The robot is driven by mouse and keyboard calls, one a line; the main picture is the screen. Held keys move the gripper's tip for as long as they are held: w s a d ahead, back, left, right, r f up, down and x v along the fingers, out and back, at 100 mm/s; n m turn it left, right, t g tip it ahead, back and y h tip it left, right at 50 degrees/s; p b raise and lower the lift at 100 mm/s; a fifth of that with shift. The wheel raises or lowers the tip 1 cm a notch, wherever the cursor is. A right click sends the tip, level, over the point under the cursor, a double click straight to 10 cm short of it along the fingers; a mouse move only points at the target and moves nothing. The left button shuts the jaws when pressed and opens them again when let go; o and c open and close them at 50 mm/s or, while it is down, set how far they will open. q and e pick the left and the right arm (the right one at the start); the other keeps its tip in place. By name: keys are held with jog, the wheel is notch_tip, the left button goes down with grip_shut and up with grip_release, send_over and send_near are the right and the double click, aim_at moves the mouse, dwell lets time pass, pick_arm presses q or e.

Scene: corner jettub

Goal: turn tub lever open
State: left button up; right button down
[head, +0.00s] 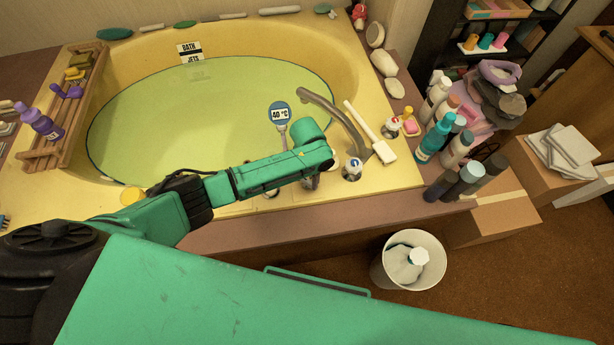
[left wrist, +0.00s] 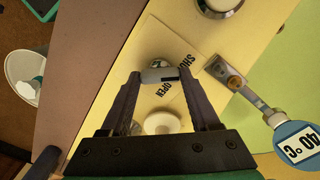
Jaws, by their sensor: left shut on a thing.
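The yellow corner tub (head: 375,95) is full of greenish water. My left gripper (head: 310,183) reaches down over the tub's front rim, and its own arm hides the lever in the head view. In the left wrist view the small grey lever (left wrist: 158,76) lies between the two dark fingertips, which are shut on it. A label (left wrist: 170,89) reading SHUT and OPEN is beside it on the rim, partly covered by lever and finger. The lever's bar points towards the label; I cannot tell its exact setting. My right gripper is not in view.
A curved spout (head: 338,112), a tap knob (head: 352,169) and a white brush (head: 370,132) are close to the gripper's right. A round thermometer (head: 280,113) stands just behind. Bottles (head: 434,140) crowd the right corner. A white bin (head: 408,260) stands on the floor.

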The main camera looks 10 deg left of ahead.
pick_arm(q)
jog(key=m+p, duration=0.1)
jog(key=m, duration=0.1)
jog(key=shift+r+m+p, duration=0.15)
jog(key=shift+m+p, duration=0.15)
jog(key=shift+m, duration=0.1)
jog(key=m+p, duration=0.1)
jog(key=m, duration=0.3)
jog(key=shift+m, duration=0.3)
jog(key=m+p, duration=0.1)
jog(key=m, duration=0.8)
jog(key=shift+m, duration=0.3)
jog(key=o, duration=1.4)
jog(key=shift+c, duration=0.2)
